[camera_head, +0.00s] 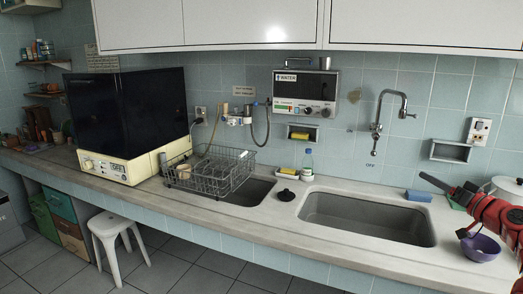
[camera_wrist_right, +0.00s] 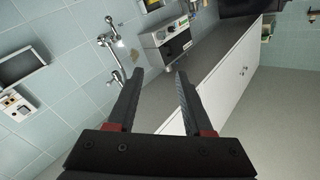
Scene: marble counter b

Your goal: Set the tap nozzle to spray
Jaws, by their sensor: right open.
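The chrome tap (camera_head: 379,122) is mounted on the tiled wall above the right-hand sink, with its spout arching over and a nozzle (camera_head: 374,147) hanging at its lower end. A small "OFF" label shows just below the nozzle. In the right wrist view the tap (camera_wrist_right: 110,43) is at the upper left, beyond my fingers and tilted in the picture. My right gripper (camera_head: 424,177) is at the right of the head view, over the counter to the right of the sink and apart from the tap. In the wrist view its fingers (camera_wrist_right: 159,73) are open and empty. My left gripper is not in view.
The right-hand sink (camera_head: 370,218) is empty. A blue sponge (camera_head: 418,196) and a purple bowl (camera_head: 480,247) are near my right arm. A wall niche (camera_head: 450,151) is right of the tap. A dish rack (camera_head: 210,170) and bottle (camera_head: 308,164) stand further left.

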